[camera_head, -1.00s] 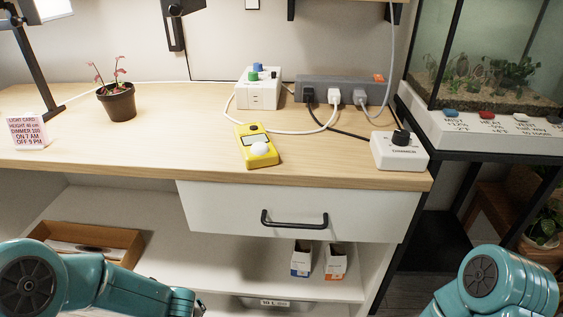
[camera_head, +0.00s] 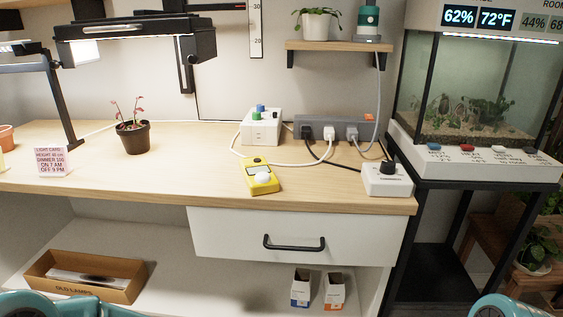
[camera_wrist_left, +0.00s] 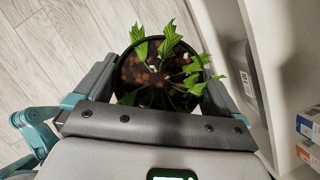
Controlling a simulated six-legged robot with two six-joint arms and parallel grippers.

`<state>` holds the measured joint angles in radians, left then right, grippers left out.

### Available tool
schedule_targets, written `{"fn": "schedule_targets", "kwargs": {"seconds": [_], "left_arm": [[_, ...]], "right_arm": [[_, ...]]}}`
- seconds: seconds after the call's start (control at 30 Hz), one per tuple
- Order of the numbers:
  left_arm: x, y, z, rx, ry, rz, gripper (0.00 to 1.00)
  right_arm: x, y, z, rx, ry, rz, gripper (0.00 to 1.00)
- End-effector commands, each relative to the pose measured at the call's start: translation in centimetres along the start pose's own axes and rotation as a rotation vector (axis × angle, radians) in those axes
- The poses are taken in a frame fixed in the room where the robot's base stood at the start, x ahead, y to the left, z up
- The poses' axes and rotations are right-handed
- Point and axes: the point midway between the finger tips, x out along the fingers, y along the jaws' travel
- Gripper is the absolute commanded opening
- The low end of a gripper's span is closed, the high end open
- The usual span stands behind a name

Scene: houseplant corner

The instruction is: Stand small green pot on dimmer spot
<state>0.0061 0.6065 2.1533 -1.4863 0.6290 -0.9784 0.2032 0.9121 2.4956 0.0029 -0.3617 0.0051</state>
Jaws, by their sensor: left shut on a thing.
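The small pot (camera_wrist_left: 118,68), with a dark green-black rim, brown pebbly soil and a leafy green plant, shows in the left wrist view. My left gripper (camera_wrist_left: 160,82) is shut on it, with a finger on each side. Pale floor planks lie beyond it, so it is held out in front of the shelving. In the head view the pot and both grippers are out of sight; only parts of my arms show at the bottom corners. No place marked as a dimmer spot shows; a white box labelled DIMMER (camera_head: 388,182) sits at the bench's right end.
The wooden bench (camera_head: 180,180) holds a dark pot with a reddish plant (camera_head: 133,137), a light card (camera_head: 52,161), a yellow meter (camera_head: 260,177) and a grey power strip (camera_head: 325,128) with cables. A lamp (camera_head: 135,40) hangs above. The bench's front left-middle is clear.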

Motion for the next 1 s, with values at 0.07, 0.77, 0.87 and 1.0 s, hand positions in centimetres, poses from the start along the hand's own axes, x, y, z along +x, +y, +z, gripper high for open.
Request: {"fn": "schedule_targets", "kwargs": {"seconds": [0.07, 0.77, 0.87, 1.0], "left_arm": [[-0.1, -0.2, 1.0, -0.07, -0.001, 0.026, 0.6], [-10.1, -2.4, 7.0, -1.635, 0.004, 0.674, 0.6], [-12.6, -3.5, 6.2, -1.815, 0.005, 0.75, 0.6], [-15.7, -5.0, 5.3, -1.996, 0.005, 0.825, 0.6]], "right_arm": [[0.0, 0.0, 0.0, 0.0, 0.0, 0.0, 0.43], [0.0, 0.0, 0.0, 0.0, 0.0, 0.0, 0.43], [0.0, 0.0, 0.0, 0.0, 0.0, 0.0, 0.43], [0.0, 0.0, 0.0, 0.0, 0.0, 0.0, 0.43]]}}
